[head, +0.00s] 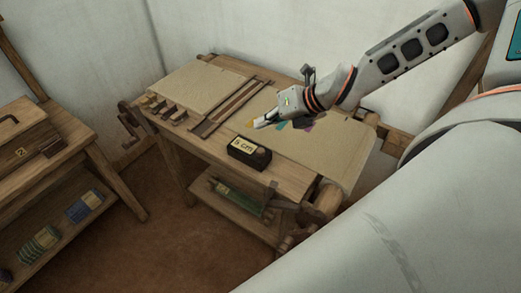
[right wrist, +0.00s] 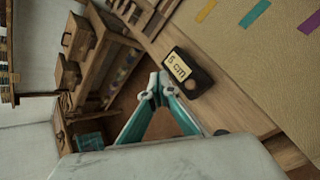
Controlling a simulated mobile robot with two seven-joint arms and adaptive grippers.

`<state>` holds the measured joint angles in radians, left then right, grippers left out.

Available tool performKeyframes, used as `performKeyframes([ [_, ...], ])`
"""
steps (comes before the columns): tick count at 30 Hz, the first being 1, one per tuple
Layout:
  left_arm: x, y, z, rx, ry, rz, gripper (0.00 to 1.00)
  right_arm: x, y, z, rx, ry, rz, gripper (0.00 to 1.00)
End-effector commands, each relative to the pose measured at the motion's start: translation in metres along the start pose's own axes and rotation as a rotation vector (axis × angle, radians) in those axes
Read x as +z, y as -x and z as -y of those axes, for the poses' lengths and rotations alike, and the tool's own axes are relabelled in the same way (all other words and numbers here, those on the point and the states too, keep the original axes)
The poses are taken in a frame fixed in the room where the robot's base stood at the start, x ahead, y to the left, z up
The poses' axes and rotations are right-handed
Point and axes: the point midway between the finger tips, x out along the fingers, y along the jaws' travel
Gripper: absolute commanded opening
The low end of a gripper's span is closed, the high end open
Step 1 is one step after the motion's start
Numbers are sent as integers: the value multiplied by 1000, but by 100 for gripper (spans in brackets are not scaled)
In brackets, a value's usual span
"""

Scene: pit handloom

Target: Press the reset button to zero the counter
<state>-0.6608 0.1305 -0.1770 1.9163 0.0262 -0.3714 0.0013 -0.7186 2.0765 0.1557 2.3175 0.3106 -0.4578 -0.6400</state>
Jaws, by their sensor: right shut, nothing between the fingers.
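The counter (head: 240,158) is a small dark box on the front part of the loom's wooden top, with a pale label reading about "5 cm". A round brownish knob or button (head: 263,151) shows at its right end. The counter (right wrist: 201,83) also shows in the right wrist view, just beyond the fingers. My right gripper (head: 255,125) is shut and empty, above and behind the counter in the head view, apart from it. In the right wrist view its teal fingers (right wrist: 157,84) meet near the label end of the box. My left gripper is out of view.
The loom (head: 290,178) has cloth stretched on top, with coloured strips near my gripper. Several small blocks (head: 165,108) lie at its left end. A side bench (head: 70,150) with boxes stands at the left. Floor between them is clear.

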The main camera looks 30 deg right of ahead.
Motion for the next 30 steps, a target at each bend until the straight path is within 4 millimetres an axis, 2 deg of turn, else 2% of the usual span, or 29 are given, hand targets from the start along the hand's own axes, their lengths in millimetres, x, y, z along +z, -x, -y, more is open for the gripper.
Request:
performKeyframes([
  [4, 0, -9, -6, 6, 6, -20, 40, -13, -17, 13, -1, -3, 0, 0],
  [9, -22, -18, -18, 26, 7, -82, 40, -24, -33, 25, -2, -3, 0, 0],
  [11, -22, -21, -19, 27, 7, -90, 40, -28, -38, 29, -2, -3, -1, 0],
  [21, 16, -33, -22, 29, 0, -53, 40, -38, -52, 39, -1, 0, 0, 0],
  [30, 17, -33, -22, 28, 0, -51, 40, -38, -52, 38, -1, 0, 1, 0],
])
